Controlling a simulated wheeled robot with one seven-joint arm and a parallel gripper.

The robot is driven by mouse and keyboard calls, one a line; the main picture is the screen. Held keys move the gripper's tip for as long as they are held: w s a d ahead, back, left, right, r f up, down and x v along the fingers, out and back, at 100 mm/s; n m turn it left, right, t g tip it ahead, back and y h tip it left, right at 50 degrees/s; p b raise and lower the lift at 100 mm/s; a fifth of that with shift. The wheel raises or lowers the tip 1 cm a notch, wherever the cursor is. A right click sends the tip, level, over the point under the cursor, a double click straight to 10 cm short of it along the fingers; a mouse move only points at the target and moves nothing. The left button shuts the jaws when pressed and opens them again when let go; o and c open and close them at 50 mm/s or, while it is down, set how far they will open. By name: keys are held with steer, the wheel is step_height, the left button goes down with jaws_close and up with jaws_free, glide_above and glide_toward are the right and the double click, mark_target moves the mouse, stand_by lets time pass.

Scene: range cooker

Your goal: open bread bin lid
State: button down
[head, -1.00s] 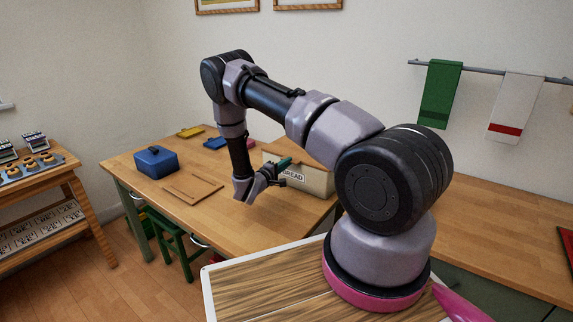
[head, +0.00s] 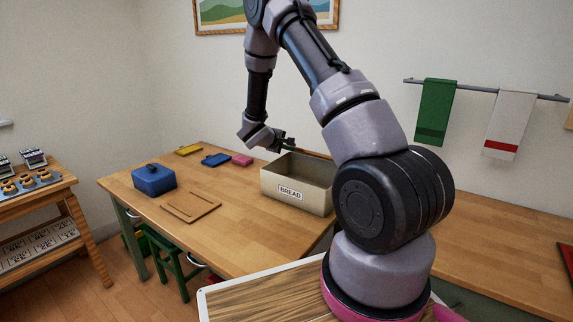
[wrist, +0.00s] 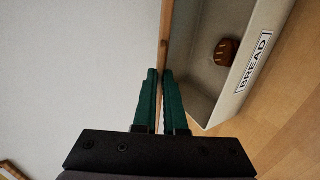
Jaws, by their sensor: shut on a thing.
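The cream bread bin (head: 290,193), marked BREAD, stands on the wooden table with its top open. In the wrist view, the bin (wrist: 273,62) shows a brown loaf (wrist: 227,52) inside. The wooden lid (wrist: 166,22) stands raised along the bin's back side, seen nearly edge-on; a thin brown strip of it shows in the head view (head: 312,154). My gripper (head: 290,143) is above the bin's back left. Its green fingers (wrist: 160,73) are close together on the lid's knob or edge; the exact contact is partly hidden.
A blue box (head: 154,181) and a wooden board (head: 190,206) are on the table left of the bin. Yellow, blue and pink small items (head: 215,159) lie behind. The wall is close behind the table. Green and white towels hang from a rail (head: 490,89) at right.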

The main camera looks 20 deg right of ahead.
steer(key=w+d+r+g+y, duration=0.3)
steer(key=w+d+r+y, duration=0.1)
steer(key=w+d+r, duration=0.6)
steer(key=shift+w+d+r, duration=0.2)
steer(key=shift+d+r, duration=1.55)
steer(key=shift+d, duration=1.05)
steer(key=c, duration=1)
jaws_free()
steer(key=v, duration=1)
steer(key=shift+s+a+r, duration=0.15)
steer(key=shift+a+r, duration=0.05)
steer(key=shift+r, duration=0.1)
